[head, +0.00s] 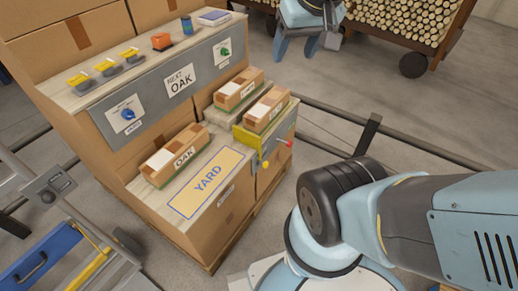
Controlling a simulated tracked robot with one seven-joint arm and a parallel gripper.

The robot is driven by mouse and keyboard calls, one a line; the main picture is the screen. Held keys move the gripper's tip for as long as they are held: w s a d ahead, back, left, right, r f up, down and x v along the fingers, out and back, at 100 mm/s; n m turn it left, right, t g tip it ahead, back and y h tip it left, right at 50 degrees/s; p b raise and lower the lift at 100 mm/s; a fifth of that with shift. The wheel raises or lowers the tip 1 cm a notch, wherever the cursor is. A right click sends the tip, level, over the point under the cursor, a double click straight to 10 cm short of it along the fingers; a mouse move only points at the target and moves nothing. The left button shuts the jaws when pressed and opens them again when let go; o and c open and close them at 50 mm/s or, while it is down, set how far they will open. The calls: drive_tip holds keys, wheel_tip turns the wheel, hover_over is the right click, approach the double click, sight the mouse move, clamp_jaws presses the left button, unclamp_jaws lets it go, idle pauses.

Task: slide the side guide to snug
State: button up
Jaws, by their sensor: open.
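My gripper (295,57) is at the top of the head view, with its two blue fingers apart and nothing seen between them. It is well away from the workstation (211,235). No part is labelled as the side guide, and I cannot tell which part it is. A yellow-edged grey block (262,143) sits at the workstation's right edge, beside the wood trays. A red-knobbed lever (284,143) and a yellow knob (265,166) are on its front side. Any gap at a guide is too small to tell.
A YARD plate (207,182) lies in front. The upper shelf holds yellow-topped items (107,67) and an orange item (162,41). A log cart (400,22) stands behind; floor right of the workstation is partly open.

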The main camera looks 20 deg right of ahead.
sight(268, 165)
drive_tip(key=w+d+f+m+g+y, duration=0.2)
drive_tip(key=w+d+f+m+y, duration=0.15)
drive_tip(key=w+f, duration=0.45)
drive_tip(key=w+d+f+m+g+y, duration=0.2)
drive_tip(key=w+d+f+m+y, duration=0.15)
drive_tip(key=f, duration=0.85)
drive_tip(key=w+d+f+m+g+y, duration=0.25)
drive_tip(key=w+f+m, duration=0.2)
drive_tip(key=f, duration=0.45)
drive_tip(key=s+d+f+m+t+y, duration=0.15)
drive_tip(key=f+m+t, duration=0.75)
drive_tip(key=f, duration=0.9)
drive_tip(key=s+d+f+m+t, duration=0.1)
drive_tip(key=s+f+m+t, duration=0.2)
drive_tip(key=f+m+t, duration=1.05)
drive_tip(key=w+a+f+n+g, duration=0.1)
drive_tip(key=w+a+g, duration=0.1)
drive_tip(key=w, duration=0.1)
drive_tip(key=w+a+f+n+g, duration=0.1)
drive_tip(key=w+a+f+g, duration=0.1)
drive_tip(key=w+a, duration=0.1)
drive_tip(key=w+a+f+n+g, duration=0.1)
drive_tip(key=w+a+g, duration=0.2)
drive_tip(key=w, duration=0.2)
drive_tip(key=shift+a+f, duration=0.1)
drive_tip(key=shift+f, duration=0.25)
clamp_jaws()
